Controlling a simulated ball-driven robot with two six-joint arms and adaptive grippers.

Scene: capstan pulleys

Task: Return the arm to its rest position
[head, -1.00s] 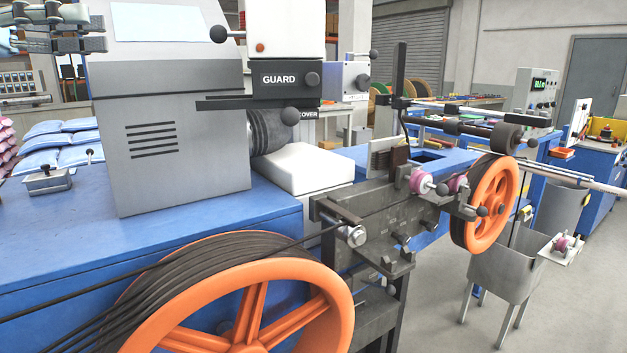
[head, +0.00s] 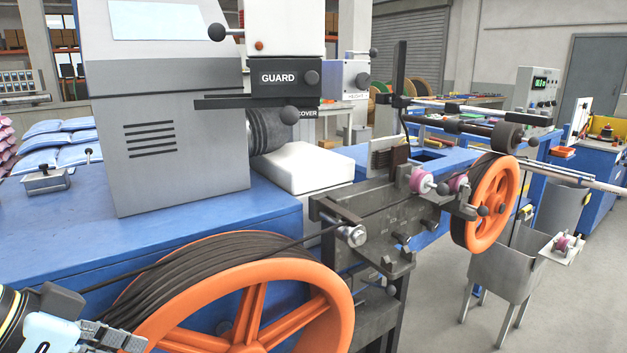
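My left gripper (head: 118,338) is low in the left corner of the head view, with part of my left arm (head: 38,325) beside it. Its grey finger parts overlap the lower left edge of the large orange pulley wheel (head: 333,303) in the picture; I cannot tell whether they touch it. Whether the fingers are open or shut does not show, and nothing is seen held. Black cable (head: 190,275) is wound around the large wheel. My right gripper is not in view.
The grey machine housing (head: 165,150) with its GUARD box (head: 285,80) stands on the blue bench (head: 60,235). A smaller orange wheel (head: 490,205) and a metal bin (head: 505,270) are at the right. A small lidded tray (head: 46,182) sits at the bench's left.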

